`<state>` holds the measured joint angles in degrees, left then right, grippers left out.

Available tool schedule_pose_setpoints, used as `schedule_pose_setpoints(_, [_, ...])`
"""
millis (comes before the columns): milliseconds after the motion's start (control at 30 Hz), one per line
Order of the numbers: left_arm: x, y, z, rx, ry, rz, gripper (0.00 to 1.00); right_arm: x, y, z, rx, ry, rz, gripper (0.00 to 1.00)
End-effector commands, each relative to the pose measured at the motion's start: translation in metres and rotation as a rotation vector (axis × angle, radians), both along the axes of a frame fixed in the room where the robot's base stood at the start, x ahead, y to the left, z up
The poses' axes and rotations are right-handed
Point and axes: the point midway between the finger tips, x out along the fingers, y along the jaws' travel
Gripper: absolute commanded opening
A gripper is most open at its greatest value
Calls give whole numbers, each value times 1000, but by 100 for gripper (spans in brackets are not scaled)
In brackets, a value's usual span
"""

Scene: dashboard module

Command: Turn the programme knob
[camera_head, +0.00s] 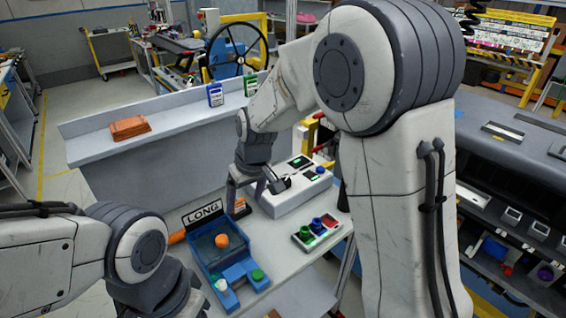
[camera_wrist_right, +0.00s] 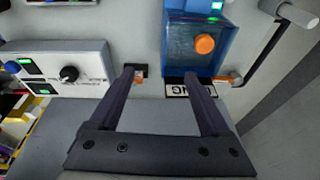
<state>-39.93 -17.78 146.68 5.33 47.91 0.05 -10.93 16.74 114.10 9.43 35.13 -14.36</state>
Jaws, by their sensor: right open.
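The white control box (camera_head: 300,196) has small green-lit displays and a black knob (camera_head: 279,185) on its top. In the right wrist view the black knob (camera_wrist_right: 69,73) stands clear on the white box (camera_wrist_right: 100,62), left of my fingers. My right gripper (camera_head: 247,198) is open and empty, beside the knob on its left in the head view. In the right wrist view the open fingers (camera_wrist_right: 160,72) are apart with nothing between them. My left arm shows at lower left, but its fingers do not show.
A blue unit (camera_head: 205,262) labelled LONG, with an orange knob (camera_head: 222,241), stands left of the white box. A small tray (camera_head: 317,233) of coloured knobs lies in front. A brown block (camera_head: 129,128) and blue and green items (camera_head: 215,95) rest on the grey ledge.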

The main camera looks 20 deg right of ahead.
Motion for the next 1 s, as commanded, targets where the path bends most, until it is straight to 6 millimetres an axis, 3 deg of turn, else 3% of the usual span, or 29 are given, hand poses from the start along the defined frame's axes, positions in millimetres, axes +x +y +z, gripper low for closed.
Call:
schedule_pose_setpoints(33, [0,0,19,0,0,0,50,37,-30,3,-1,-20,-61,81])
schedule_pose_setpoints(100, [0,0,29,0,0,1,50,75,-67,-3,-6,-56,-116,81])
schedule_pose_setpoints(200, [0,0,39,0,0,1,50,113,-116,-13,-16,-96,-179,81])
schedule_pose_setpoints(333, [0,0,45,0,0,1,50,137,-158,-24,-28,-130,-229,81])
schedule_pose_setpoints(500, [0,0,49,1,1,1,50,147,-174,-37,-35,-141,-244,81])
schedule_pose_setpoints(1000, [0,0,77,0,0,2,50,177,-170,-111,-34,-140,-243,81])
